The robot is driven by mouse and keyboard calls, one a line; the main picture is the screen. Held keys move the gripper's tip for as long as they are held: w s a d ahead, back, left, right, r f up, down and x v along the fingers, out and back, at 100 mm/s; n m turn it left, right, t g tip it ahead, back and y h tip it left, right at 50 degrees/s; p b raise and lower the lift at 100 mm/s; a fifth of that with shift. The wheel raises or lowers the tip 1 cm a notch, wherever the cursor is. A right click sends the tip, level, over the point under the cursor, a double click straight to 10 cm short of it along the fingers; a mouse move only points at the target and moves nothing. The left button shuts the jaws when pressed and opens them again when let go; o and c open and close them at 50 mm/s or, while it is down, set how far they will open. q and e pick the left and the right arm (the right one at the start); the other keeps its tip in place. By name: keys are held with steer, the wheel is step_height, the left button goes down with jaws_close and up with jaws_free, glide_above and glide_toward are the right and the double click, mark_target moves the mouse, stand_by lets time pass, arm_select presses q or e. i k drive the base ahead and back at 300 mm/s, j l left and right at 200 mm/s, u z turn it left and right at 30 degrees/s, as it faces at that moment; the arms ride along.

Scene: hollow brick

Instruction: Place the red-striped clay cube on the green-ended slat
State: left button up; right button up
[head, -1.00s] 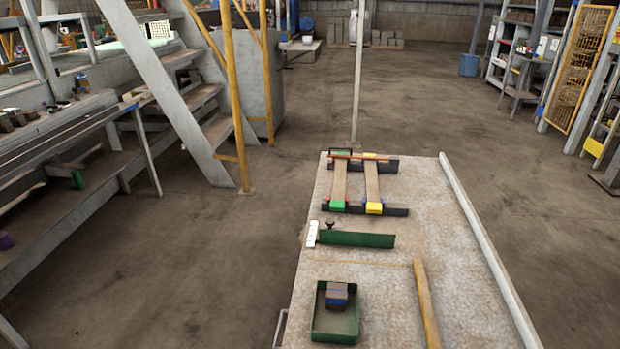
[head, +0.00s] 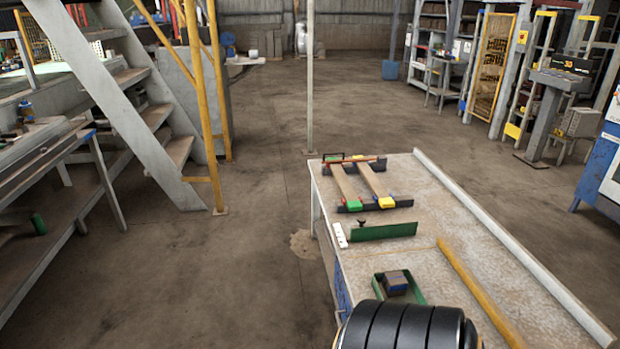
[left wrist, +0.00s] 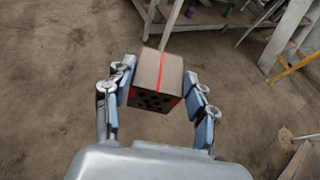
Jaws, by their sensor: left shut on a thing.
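In the left wrist view my left gripper (left wrist: 157,105) is shut on a brown clay cube (left wrist: 155,75) with a red stripe on top and dark holes in one face. It holds the cube in the air over bare floor. In the head view the green-ended slat (head: 345,183) lies beside a yellow-ended slat (head: 376,181) on dark crossbars at the far end of the table (head: 470,270). The left gripper and the held cube do not show in the head view. My right gripper is in neither view.
A green plate (head: 385,231) stands in front of the slats, and a yellow bar (head: 480,292) lies along the table. Stairs stand on the left. Floor left of the table is clear.

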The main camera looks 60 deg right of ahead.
mark_target(346, 184)
steer(key=i+z, duration=0.5)
steer(key=i+j+z, duration=0.25)
steer(key=z, duration=0.25)
steer(key=i+z, duration=0.3)
steer(key=z, duration=0.2)
steer(key=i+z, duration=0.25)
steer(key=z, duration=0.2)
steer(key=i+j+z, duration=0.15)
steer(key=i+z, duration=0.15)
steer(key=z, duration=0.2)
steer(key=i+j+z, duration=0.2)
steer(key=z, duration=0.25)
steer(key=i+j+z, duration=0.5)
steer(key=z, duration=0.25)
steer(key=i+j+z, duration=0.2)
steer(key=j+z, duration=0.15)
steer(key=i+j+z, duration=0.1)
steer(key=j+z, duration=0.65)
steer(key=j, duration=0.15)
steer(key=i, duration=0.05)
